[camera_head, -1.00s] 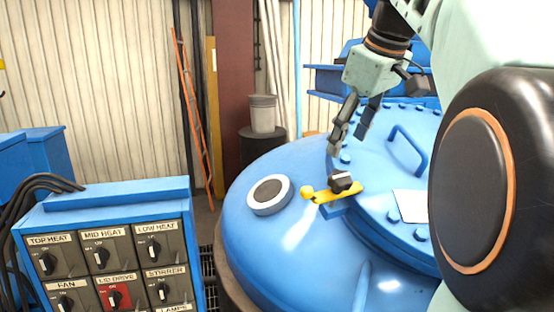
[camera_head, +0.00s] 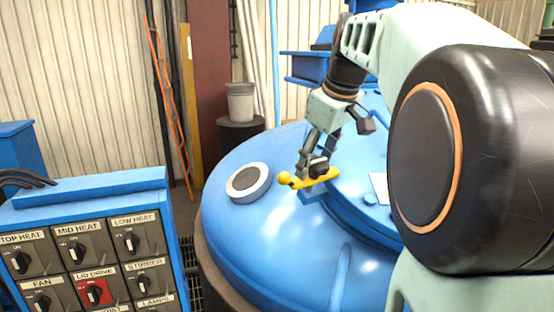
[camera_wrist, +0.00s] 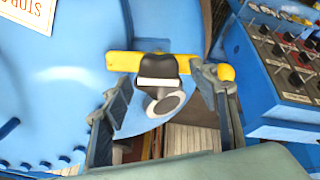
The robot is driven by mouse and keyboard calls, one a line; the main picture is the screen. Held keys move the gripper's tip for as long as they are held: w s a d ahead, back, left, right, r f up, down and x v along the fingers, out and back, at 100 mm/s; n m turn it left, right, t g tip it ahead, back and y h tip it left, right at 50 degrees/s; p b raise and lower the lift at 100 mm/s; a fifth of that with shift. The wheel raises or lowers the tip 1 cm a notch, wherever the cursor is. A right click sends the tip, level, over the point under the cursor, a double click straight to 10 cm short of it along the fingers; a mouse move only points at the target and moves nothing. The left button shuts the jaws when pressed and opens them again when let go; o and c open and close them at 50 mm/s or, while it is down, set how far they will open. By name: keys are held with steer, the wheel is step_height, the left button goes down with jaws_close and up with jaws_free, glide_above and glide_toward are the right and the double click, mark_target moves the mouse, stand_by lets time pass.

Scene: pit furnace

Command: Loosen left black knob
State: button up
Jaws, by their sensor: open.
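The black knob (camera_head: 319,165) sits on a yellow bar (camera_head: 327,176) with a yellow ball end (camera_head: 284,178), on the blue furnace lid. My gripper (camera_head: 312,172) is low over the lid at the knob, fingers pointing down. In the wrist view my gripper (camera_wrist: 158,95) is open, with one finger on each side of the knob. Both fingers look apart from the knob; whether either touches the bar is unclear.
A control panel (camera_head: 85,255) with labelled switches stands at the left. A round grey-rimmed port (camera_head: 249,182) is on the lid left of the bar. A white sign (camera_head: 379,188) lies on the lid to the right. A bucket (camera_head: 240,103) stands behind.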

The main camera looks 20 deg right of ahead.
steer(key=c, duration=1.2)
steer(key=shift+n, duration=0.4)
steer(key=n, duration=0.3)
steer(key=shift+a+b, duration=0.15)
steer(key=shift+b, duration=0.2)
steer(key=n, duration=0.3)
steer(key=shift+s, duration=0.1)
steer(key=n+b, duration=0.1)
steer(key=n, duration=0.6)
steer(key=shift+s, duration=0.2)
